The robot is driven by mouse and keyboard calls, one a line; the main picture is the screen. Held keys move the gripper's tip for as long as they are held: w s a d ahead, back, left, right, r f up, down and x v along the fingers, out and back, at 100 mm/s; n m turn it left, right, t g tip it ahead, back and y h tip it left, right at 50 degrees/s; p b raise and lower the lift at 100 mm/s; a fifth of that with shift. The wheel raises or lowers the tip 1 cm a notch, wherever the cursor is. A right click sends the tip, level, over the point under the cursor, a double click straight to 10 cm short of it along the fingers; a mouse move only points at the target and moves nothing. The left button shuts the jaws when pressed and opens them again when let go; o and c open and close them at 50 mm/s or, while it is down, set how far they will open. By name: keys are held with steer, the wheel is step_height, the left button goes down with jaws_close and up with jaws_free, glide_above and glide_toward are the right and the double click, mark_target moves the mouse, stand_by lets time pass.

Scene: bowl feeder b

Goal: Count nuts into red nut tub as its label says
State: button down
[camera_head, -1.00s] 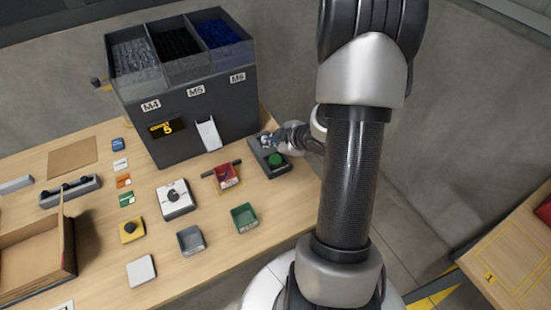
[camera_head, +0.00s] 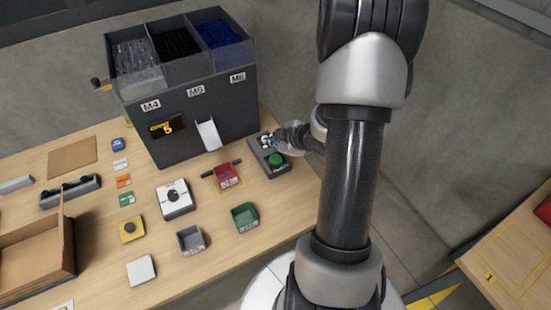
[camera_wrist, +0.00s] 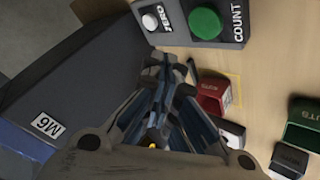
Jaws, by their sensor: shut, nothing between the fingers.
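The red nut tub (camera_head: 227,178) sits on the table in front of the feeder's white chute (camera_head: 208,135). The tub also shows in the wrist view (camera_wrist: 213,97); I cannot read its label or see its contents clearly. The dark feeder (camera_head: 200,110) has bins marked M4, M5 and M6, and a small display (camera_head: 168,128) with a yellow 5. A control box (camera_head: 268,165) has a green COUNT button (camera_wrist: 205,23) and a white ZERO button (camera_wrist: 150,22). My gripper (camera_head: 268,140) is shut and empty, close above the ZERO end of the box; contact cannot be told.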

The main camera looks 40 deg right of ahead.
mark_target(274, 160)
stand_by(0.3)
step_height(274, 160, up, 4)
steer(key=p, duration=0.5)
steer(key=shift+p, duration=0.3)
steer(key=shift+f, duration=0.25)
step_height(274, 160, down, 9)
steer(key=b, duration=0.8)
steer(key=shift+r, duration=0.2)
stand_by(0.5)
steer(key=shift+f+b, duration=0.35)
steer(key=shift+f, duration=0.05)
